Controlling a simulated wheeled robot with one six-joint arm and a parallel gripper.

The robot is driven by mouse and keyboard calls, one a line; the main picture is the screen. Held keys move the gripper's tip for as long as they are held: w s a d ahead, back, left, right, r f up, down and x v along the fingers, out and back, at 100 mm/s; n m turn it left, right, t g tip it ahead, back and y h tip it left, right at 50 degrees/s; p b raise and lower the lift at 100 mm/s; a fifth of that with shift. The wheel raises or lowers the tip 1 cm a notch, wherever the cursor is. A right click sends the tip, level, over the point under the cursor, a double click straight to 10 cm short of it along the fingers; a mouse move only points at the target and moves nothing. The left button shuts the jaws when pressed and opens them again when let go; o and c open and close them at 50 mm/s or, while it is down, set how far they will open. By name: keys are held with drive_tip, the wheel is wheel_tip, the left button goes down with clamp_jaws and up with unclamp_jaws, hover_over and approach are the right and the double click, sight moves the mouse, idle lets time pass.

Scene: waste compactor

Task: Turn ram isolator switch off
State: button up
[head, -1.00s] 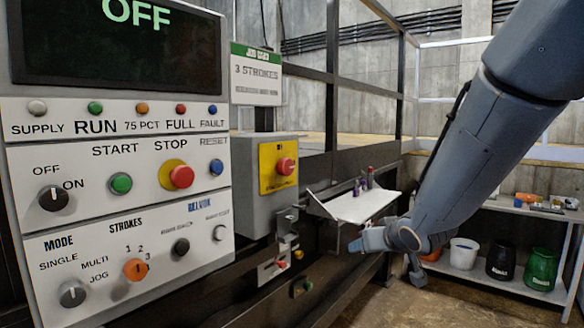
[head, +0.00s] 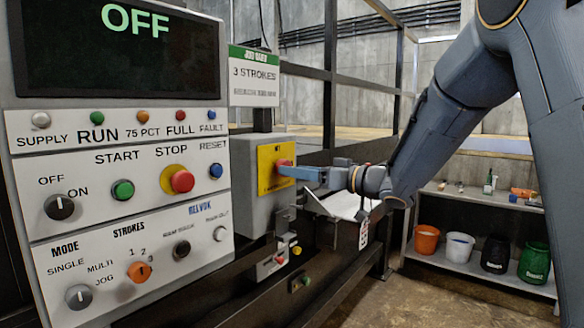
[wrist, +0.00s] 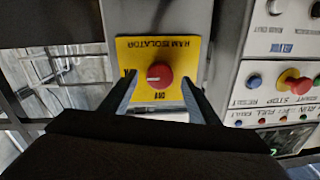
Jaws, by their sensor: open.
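The ram isolator switch (wrist: 158,75) is a round red knob on a yellow plate (wrist: 150,50), upside down in the wrist view. A small pale mark shows on the knob, but its setting is hard to read. In the head view the yellow plate (head: 268,165) is on a grey box, and the knob is partly covered by my gripper (head: 293,170). My gripper is open in the wrist view (wrist: 159,80), with one finger on each side of the knob and visible gaps. I cannot tell how far the fingertips stand from the plate.
The control panel (head: 125,218) with buttons, selector knobs and a display (head: 120,45) reading OFF stands left of the box. A white shelf tray (head: 343,206) is below my arm. A rack (head: 470,200) with several buckets stands at the back right.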

drive_tip(key=shift+x, duration=1.25)
drive_tip(key=c, duration=1)
